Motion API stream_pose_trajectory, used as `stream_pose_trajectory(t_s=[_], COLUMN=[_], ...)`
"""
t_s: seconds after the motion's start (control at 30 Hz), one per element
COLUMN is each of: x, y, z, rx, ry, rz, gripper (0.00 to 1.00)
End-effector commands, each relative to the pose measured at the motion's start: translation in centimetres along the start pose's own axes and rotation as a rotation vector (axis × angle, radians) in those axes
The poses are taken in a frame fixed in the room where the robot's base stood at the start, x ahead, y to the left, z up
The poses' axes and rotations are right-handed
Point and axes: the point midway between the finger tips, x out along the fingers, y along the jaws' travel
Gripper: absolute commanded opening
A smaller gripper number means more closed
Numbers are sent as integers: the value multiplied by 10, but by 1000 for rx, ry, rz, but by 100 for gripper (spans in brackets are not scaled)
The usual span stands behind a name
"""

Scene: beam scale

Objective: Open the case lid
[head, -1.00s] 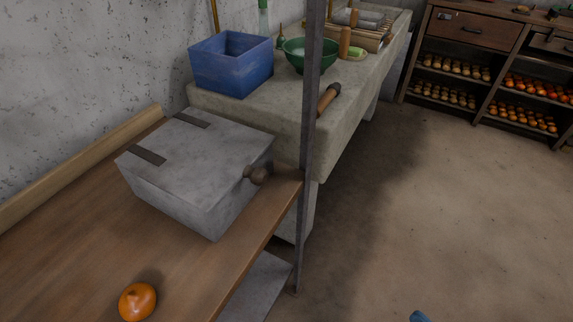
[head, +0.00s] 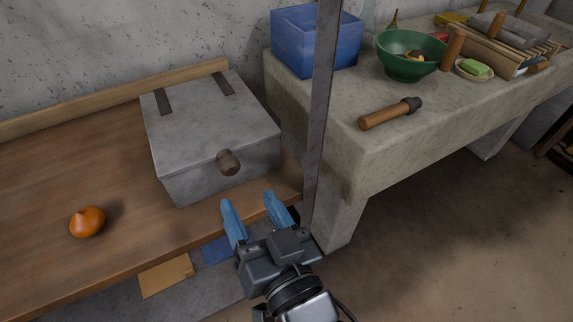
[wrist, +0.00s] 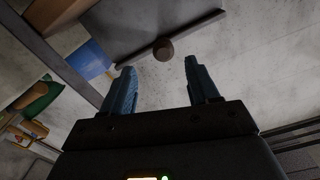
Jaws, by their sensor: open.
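The grey case (head: 205,186) sits on the wooden shelf. Its flat lid (head: 205,115) is down, with two dark hinge straps at the back and a brown round knob (head: 229,162) at the front edge. My gripper (head: 254,204) is open and empty, in front of the case and to the right of and nearer than the knob, apart from it. In the wrist view the knob (wrist: 163,49) shows ahead, beyond and between the two blue fingertips of my gripper (wrist: 159,66).
A grey upright post (head: 319,120) stands just right of the case and my gripper. An orange onion-shaped thing (head: 87,222) lies on the shelf (head: 60,185) at left. The stone counter (head: 345,95) at right holds a blue bin (head: 300,45), green bowl (head: 400,68) and wooden-handled tool (head: 385,115).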

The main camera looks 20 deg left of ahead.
Motion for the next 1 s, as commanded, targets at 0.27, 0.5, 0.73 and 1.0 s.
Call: stream_pose_trajectory(t_s=[0.27, 0.5, 0.73, 1.0], x=[26, 61, 86, 92], y=[-16, -17, -17, -17], z=[-4, -4, -4, -3], rx=[9, 9, 8, 9], ry=[0, 1, 1, -1], rz=[-33, -33, -32, -31], gripper=[60, 60, 60, 60])
